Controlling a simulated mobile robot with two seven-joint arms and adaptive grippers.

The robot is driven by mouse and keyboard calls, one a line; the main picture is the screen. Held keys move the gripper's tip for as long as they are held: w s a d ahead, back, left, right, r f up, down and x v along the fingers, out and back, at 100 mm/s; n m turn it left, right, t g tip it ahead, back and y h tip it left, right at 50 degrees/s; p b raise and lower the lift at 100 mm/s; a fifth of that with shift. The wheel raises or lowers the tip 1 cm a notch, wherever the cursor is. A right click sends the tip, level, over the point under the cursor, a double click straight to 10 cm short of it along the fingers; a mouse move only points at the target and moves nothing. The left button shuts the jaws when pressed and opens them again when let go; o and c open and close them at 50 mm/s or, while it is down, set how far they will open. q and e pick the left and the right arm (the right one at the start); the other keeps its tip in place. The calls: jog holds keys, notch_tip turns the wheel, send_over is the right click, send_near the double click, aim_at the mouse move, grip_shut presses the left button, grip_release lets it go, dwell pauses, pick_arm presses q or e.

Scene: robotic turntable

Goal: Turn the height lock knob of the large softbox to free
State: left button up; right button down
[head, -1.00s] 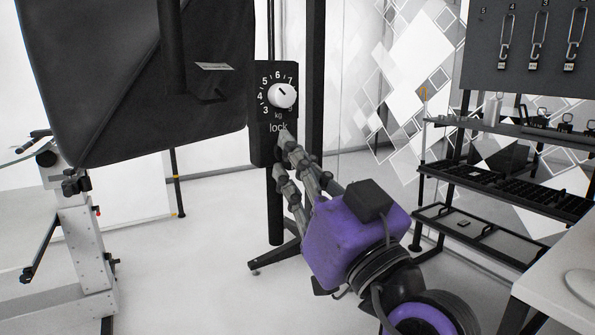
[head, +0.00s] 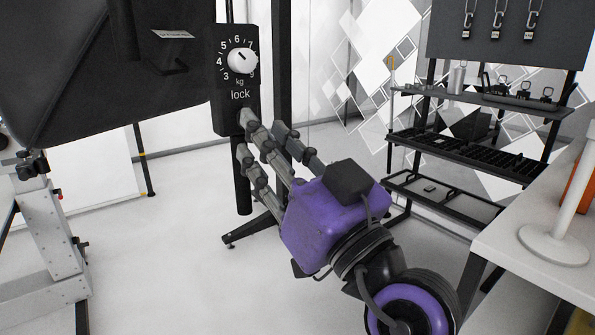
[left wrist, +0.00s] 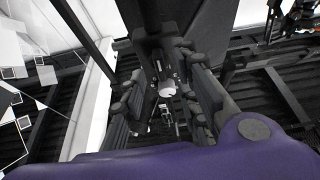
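The large softbox (head: 75,75) is the black panel at upper left in the head view. Beside it a black box (head: 228,112) on a dark post carries a white knob (head: 242,60) with a dial of numbers, "kg" and the word "lock" below. My left gripper (head: 244,134), purple with grey fingers, has its fingertips in front of the box's lower part, below "lock". Its fingers are spread. In the left wrist view a white round piece (left wrist: 168,89) shows between the fingers; I cannot tell whether they touch it. My right gripper is not in view.
A black shelf rack (head: 460,152) with trays and small tools stands at right. A white table (head: 500,238) with a white round-based stand (head: 553,246) is at lower right. A grey metal stand (head: 50,225) is at left. The floor between is clear.

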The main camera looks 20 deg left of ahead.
pick_arm(q)
jog(key=v, duration=0.9)
jog(key=shift+d, duration=0.15)
jog(key=shift+s+f, duration=0.1)
jog(key=shift+f, duration=0.1)
